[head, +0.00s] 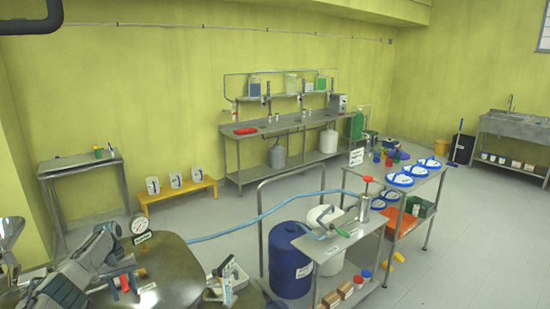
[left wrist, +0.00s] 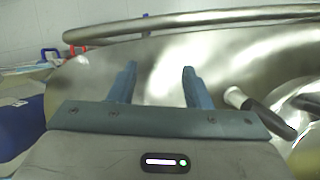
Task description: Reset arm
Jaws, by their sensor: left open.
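My left arm (head: 75,268) reaches in from the lower left in the head view, over the top of a steel vessel (head: 178,268). My left gripper (head: 120,283) is beside the red-marked fittings on that vessel. In the left wrist view, the two blue-grey fingers of my left gripper (left wrist: 157,86) are apart with nothing between them. The shiny curved metal of the vessel (left wrist: 230,62) fills the view behind them. My right gripper is not in view.
A round gauge (head: 139,225) stands on the vessel near my left arm. A blue hose (head: 265,213) runs right from the vessel to a steel cart (head: 343,243). A blue drum (head: 290,262) stands beside the cart.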

